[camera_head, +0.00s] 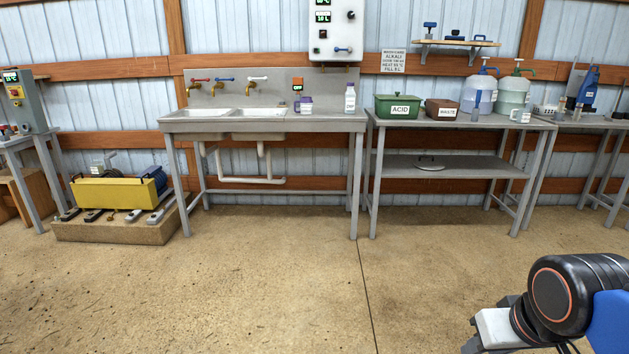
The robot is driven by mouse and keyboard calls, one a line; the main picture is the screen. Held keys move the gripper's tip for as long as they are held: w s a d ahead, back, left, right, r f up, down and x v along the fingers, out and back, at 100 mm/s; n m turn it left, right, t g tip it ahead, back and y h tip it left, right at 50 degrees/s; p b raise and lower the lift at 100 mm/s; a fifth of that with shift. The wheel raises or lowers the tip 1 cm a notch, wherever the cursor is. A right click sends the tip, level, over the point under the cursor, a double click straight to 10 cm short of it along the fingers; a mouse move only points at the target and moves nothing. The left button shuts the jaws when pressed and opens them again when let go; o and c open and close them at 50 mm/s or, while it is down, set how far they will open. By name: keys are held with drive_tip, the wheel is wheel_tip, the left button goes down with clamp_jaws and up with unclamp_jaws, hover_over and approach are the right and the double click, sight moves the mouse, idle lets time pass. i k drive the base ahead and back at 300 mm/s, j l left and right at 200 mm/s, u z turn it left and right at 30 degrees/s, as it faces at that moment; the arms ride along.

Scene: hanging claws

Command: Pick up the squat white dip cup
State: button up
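A white bottle-like container (350,98) with a label that seems to read DIP stands upright at the right end of the sink counter; it looks tall rather than squat. A squat purple container (305,104) with a pale label stands left of it. Small pale cups (522,115) stand on the right bench; I cannot tell for sure which thing is the squat white dip cup. My arm shows at the lower right, far from the counter. A pale block with dark parts (494,327) there may be my gripper; its fingers are not clear.
The sink counter (220,125) has basins and taps. The right bench (465,119) holds a green ACID tub (398,106), a brown WASTE box (441,109) and large jugs (479,91). A yellow machine (113,192) stands at left. The floor (270,290) ahead is clear.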

sight(305, 104)
drive_tip(key=i, duration=1.65)
drive_tip(key=i+j+u, duration=0.15)
drive_tip(key=i+u, duration=0.15)
drive_tip(key=i, duration=0.5)
drive_tip(key=i+u, duration=0.3)
drive_tip(key=i, duration=0.5)
